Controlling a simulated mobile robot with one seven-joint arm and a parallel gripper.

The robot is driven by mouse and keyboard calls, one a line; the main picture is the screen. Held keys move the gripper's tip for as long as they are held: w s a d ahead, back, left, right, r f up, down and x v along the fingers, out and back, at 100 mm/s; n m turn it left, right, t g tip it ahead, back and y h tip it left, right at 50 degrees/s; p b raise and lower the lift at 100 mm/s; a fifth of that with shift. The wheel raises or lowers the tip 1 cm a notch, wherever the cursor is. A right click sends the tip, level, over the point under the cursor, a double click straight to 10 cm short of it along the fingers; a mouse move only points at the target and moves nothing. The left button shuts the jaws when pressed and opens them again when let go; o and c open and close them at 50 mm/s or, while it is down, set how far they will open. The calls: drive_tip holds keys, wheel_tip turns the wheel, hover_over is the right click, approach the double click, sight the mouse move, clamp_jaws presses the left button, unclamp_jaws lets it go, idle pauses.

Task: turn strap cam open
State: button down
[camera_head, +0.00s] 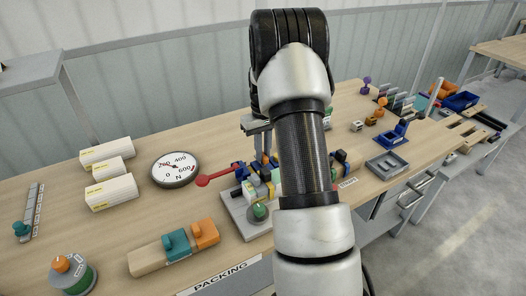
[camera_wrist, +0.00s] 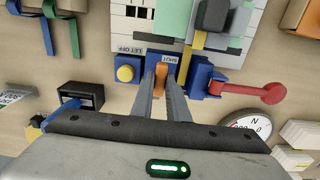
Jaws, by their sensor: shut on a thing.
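The strap cam shows in the wrist view as a small orange lever (camera_wrist: 159,75) on a blue block (camera_wrist: 152,57). The block lies at the edge of a light fixture plate (camera_wrist: 132,38). The lever stands beside the "SHUT" label, with a "LET OFF" label to its left. My gripper (camera_wrist: 161,88) has one finger on each side of the lever and is shut on it. A yellow strap (camera_wrist: 199,40) runs up from the block under a dark grey part. In the head view my arm hides much of the fixture (camera_head: 235,210).
A red round-ended handle (camera_wrist: 262,93) sticks out right of the lever, near a dial gauge (camera_head: 175,169). A yellow button (camera_wrist: 125,73) is left of the lever. White boxes (camera_head: 110,192) and a teal-and-orange block (camera_head: 175,245) stand left on the bench.

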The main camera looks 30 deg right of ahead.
idle(0.3)
drive_tip(key=c, duration=1.7)
unclamp_jaws()
wheel_tip(320, 180, up, 18)
drive_tip(key=shift+f+p, duration=0.25)
drive_tip(key=shift+p, duration=0.45)
drive_tip(key=s+a+r+t+p, duration=0.4)
drive_tip(key=s+a+r+p, duration=0.2)
drive_tip(key=s+a+r, duration=1.15)
drive_tip(key=shift+t, duration=0.8)
drive_tip(key=s+a, duration=0.1)
drive_tip(key=s, duration=0.2)
drive_tip(key=s+a+f+p, duration=0.1)
drive_tip(key=s, duration=0.3)
drive_tip(key=s+a+f, duration=0.1)
drive_tip(key=s, duration=0.2)
drive_tip(key=shift+s+a+f, duration=0.2)
drive_tip(key=shift+a, duration=0.15)
